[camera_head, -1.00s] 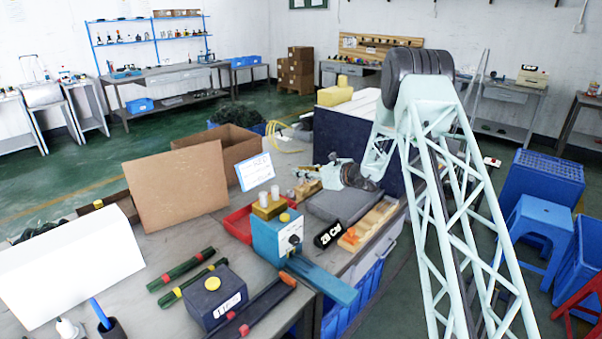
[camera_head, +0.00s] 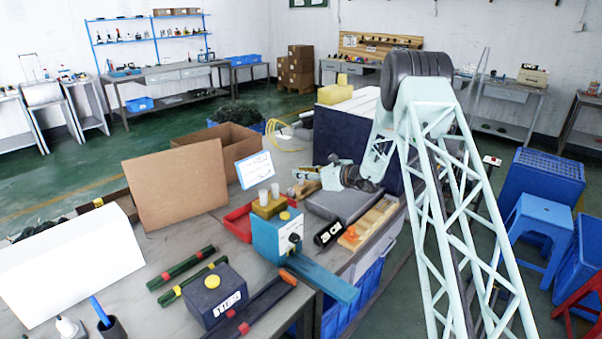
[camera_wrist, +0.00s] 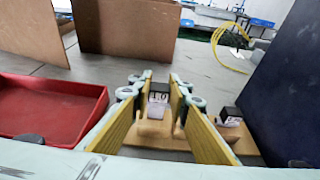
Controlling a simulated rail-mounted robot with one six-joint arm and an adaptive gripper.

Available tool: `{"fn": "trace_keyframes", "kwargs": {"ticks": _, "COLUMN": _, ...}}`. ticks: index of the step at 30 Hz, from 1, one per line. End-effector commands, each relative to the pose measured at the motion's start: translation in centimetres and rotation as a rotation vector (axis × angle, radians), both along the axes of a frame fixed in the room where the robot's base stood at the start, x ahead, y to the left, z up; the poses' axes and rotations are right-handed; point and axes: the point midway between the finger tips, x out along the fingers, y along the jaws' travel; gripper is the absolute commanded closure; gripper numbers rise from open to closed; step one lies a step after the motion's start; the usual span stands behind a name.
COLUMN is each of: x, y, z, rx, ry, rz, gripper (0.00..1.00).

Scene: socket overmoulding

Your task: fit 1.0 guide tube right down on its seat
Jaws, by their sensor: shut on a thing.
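My gripper (camera_wrist: 159,100) reaches forward in the wrist view, with a yellow-padded finger on each side. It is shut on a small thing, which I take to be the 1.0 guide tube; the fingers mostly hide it. A dark block with a white label reading about 1.0 (camera_wrist: 158,97) shows between the fingertips. Tan wooden parts (camera_wrist: 153,128) show below, between the fingers. I cannot tell whether the tube touches its seat. In the head view my gripper (camera_head: 297,180) is low over the bench, small and partly blended with the parts behind it.
A second labelled dark block (camera_wrist: 229,115) stands on the wooden base right of the fingers. A red tray (camera_wrist: 45,108) lies left, and a dark blue panel (camera_wrist: 290,85) rises close on the right. Cardboard (camera_wrist: 125,28) and a yellow cable (camera_wrist: 230,50) are farther back.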

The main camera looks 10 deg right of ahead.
Motion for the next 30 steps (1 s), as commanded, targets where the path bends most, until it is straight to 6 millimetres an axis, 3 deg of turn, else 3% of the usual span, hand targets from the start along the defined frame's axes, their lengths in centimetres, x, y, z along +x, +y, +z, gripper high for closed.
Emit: {"fn": "trace_keyframes", "kwargs": {"ticks": 30, "x": 0.0, "y": 0.0, "z": -1.5, "rx": 0.0, "ry": 0.0, "rz": 0.0, "gripper": 0.94}}
